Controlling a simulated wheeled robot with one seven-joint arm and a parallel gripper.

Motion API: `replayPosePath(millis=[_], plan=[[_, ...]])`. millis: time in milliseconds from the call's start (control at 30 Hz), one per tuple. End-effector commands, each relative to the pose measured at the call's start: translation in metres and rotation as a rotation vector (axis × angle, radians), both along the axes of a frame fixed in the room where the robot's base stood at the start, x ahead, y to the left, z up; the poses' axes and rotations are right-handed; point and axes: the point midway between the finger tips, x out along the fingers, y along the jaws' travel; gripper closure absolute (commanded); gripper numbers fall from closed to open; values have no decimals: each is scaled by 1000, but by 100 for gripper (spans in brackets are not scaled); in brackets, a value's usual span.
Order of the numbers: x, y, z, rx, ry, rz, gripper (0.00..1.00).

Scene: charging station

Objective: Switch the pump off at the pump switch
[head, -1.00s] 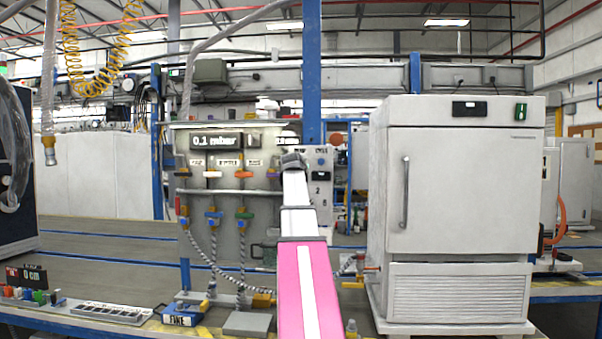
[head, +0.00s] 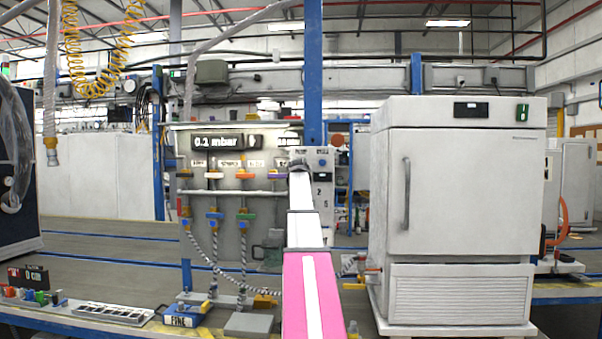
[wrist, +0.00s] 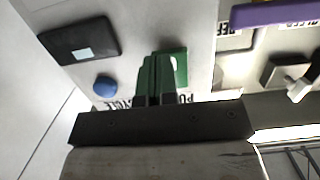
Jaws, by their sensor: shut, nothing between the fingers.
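The pump switch shows as a green plate (wrist: 182,66) on the pale panel in the wrist view, above a partly covered label starting "PU". My gripper (wrist: 158,58) is shut and empty, its green-looking fingers over the left part of the plate. I cannot tell whether they touch it, and the switch's position is hidden. In the head view my gripper (head: 298,165) is in front of the small control box and covers the switch.
A blue button (wrist: 105,86) and a black box (wrist: 80,40) are beside the switch. A purple valve handle (wrist: 275,12) is close on the other side. The display (head: 218,142) reads 0.2 mbar. A white oven (head: 460,190) stands to the right.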

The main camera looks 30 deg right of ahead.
Motion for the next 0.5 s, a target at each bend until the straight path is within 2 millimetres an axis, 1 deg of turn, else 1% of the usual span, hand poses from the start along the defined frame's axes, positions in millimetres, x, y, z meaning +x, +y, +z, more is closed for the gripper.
replayPosePath(millis=[33,100,500], plan=[[6,-4,0,0,0,0,100],[8,-6,-1,0,0,0,100],[11,-8,-2,0,0,0,100]])
